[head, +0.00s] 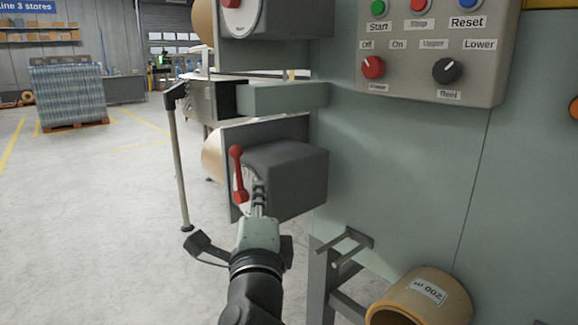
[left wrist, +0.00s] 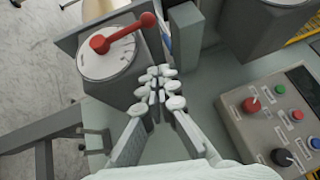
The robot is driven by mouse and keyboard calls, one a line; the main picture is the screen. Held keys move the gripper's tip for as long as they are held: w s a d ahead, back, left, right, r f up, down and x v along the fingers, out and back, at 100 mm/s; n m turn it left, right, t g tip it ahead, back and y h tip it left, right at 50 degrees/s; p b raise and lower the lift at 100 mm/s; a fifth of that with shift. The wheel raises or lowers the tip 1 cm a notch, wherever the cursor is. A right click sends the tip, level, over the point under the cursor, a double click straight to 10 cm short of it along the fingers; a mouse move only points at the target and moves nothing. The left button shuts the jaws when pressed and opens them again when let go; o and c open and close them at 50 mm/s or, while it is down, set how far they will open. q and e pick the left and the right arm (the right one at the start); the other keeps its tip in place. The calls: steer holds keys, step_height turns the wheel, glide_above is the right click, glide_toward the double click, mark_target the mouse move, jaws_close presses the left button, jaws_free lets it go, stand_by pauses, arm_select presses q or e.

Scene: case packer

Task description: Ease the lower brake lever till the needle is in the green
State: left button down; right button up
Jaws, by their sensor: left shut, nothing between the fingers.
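The lower brake lever (head: 236,170) is red with a ball end. In the head view it stands nearly upright on a white round dial (head: 247,178) at the face of a dark grey housing (head: 290,175). The left wrist view shows a red lever (left wrist: 125,31) across a white dial (left wrist: 110,62) with dark marks. My left gripper (head: 259,186) is shut and empty, just right of the lever's lower end and partly covering the dial. In the left wrist view its fingertips (left wrist: 158,88) look apart from the lever. I cannot make out a needle or green zone. My right gripper is not in view.
An upper dial (head: 240,17) sits above on a similar housing. A control panel (head: 436,50) with buttons and knobs is at upper right. A cardboard roll (head: 420,296) is at lower right, below a bracket (head: 348,243). Open floor (head: 95,215) lies to the left.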

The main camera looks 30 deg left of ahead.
mark_target(239, 173)
arm_select(q)
steer(key=shift+g, duration=0.3)
steer(key=x, duration=0.5)
steer(key=p+x, duration=0.1)
steer(key=x, duration=0.4)
steer(key=shift+s+a+f, duration=0.15)
steer(key=shift+a+f, duration=0.05)
steer(key=shift+a, duration=0.05)
steer(key=a, duration=0.2)
steer(key=a+p, duration=0.1)
steer(key=shift+w+a+r, duration=0.2)
steer(key=shift+w+a, duration=0.05)
steer(key=shift+w, duration=0.05)
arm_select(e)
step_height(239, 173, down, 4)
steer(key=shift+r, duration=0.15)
